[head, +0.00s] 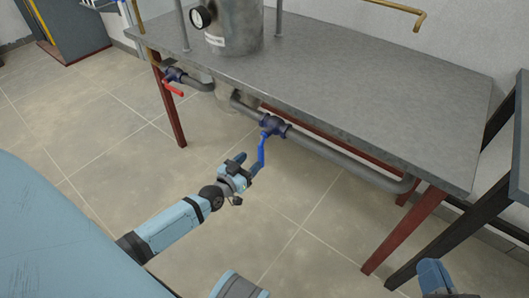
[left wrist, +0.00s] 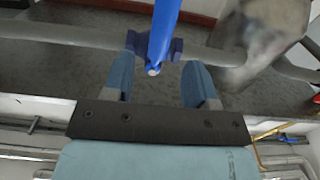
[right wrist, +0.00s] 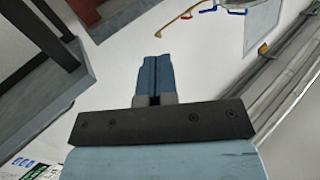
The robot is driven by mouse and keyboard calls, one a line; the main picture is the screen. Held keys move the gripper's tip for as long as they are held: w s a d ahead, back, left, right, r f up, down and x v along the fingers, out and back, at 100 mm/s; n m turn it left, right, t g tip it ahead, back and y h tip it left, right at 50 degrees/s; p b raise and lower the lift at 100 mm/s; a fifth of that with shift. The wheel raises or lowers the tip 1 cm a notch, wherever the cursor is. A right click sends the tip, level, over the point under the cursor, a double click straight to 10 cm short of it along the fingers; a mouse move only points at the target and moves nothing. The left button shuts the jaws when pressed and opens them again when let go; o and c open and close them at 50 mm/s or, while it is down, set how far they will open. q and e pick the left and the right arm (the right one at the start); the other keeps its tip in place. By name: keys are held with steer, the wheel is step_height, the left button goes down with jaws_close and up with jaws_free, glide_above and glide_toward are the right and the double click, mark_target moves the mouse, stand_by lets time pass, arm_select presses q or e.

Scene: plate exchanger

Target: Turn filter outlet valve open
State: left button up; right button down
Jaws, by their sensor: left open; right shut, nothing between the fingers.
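The valve with a blue lever handle (head: 262,150) sits on the grey pipe below the table's front edge. Its dark blue body (head: 274,125) is on the pipe, and the lever hangs downward from it. In the left wrist view the blue lever (left wrist: 163,32) comes between my open fingers from above. My left gripper (head: 246,167) is open at the lever's lower end; I cannot tell whether a finger touches it. My right gripper (right wrist: 154,75) is shut and empty, away from the valve; part of it shows at the head view's lower right (head: 435,275).
A second valve with a red handle (head: 173,88) is on the pipe at the left. The grey table (head: 380,110) with red legs (head: 405,228) stands above the pipe (head: 345,161). A grey vessel with a gauge (head: 235,28) rises through it. The tiled floor in front is clear.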

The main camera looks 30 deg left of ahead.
mark_target(259, 153)
arm_select(q)
steer(key=w, duration=0.2)
steer(key=w+b, duration=0.1)
steer(key=w, duration=0.1)
steer(key=w+b, duration=0.1)
steer(key=w, duration=0.1)
steer(key=shift+w+d+f, duration=0.1)
steer(key=shift+w+d, duration=0.25)
steer(key=shift+w, duration=0.6)
arm_select(e)
steer(key=shift+w+d+f+n, duration=0.3)
steer(key=shift+w+f+n, duration=0.1)
steer(key=shift+w+n, duration=0.25)
arm_select(q)
steer(key=shift+c, duration=0.4)
jaws_close()
